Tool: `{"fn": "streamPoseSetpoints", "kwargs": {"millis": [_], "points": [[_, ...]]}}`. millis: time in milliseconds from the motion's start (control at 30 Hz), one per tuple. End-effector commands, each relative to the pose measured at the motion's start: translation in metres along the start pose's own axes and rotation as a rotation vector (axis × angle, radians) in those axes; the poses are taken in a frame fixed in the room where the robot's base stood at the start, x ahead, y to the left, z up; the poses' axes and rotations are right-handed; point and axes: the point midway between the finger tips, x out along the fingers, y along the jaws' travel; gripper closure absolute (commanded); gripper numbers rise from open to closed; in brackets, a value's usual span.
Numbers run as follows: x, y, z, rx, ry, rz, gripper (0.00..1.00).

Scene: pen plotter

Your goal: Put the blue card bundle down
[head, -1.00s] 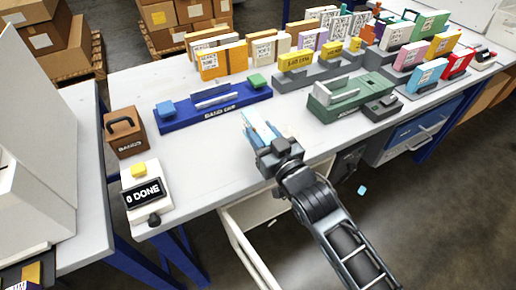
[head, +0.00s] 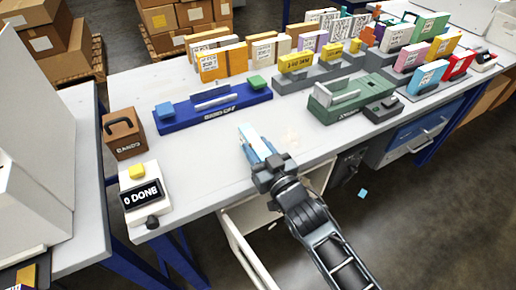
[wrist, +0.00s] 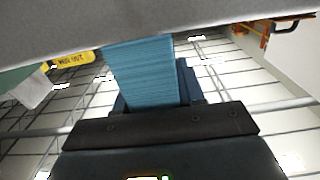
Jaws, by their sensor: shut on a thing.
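The blue card bundle (wrist: 145,72) fills the middle of the wrist view as a thick stack of light blue card edges. My gripper (wrist: 158,88) is shut on it, with dark blue finger parts showing behind and beside the stack. In the head view my gripper (head: 262,150) is over the front part of the white table, and the bundle (head: 247,134) sticks out past the fingers toward the table's middle. I cannot tell whether the bundle touches the tabletop.
A blue fixture (head: 213,105) stands beyond the gripper, and a green machine (head: 350,95) to its right. A brown box (head: 123,133) and a "0 DONE" counter (head: 143,193) are at the left. White tabletop (head: 195,155) is bare between counter and gripper. Card racks stand behind.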

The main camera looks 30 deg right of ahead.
Motion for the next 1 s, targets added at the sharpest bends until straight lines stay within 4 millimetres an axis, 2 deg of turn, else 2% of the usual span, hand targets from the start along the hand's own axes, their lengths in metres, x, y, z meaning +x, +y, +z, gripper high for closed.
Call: {"fn": "streamPoseSetpoints", "kwargs": {"millis": [33,267,600,767,1000], "points": [[0.0,0.0,0.001,0.0,0.0,0.0,0.59],[0.0,0.0,0.001,0.0,0.0,0.0,0.37],[0.0,0.0,-0.005,0.0,0.0,0.0,0.36],[-0.023,0.0,0.0,0.0,-0.003,0.0,0.36],[-0.072,0.0,0.001,0.0,-0.003,0.001,0.36]]}}
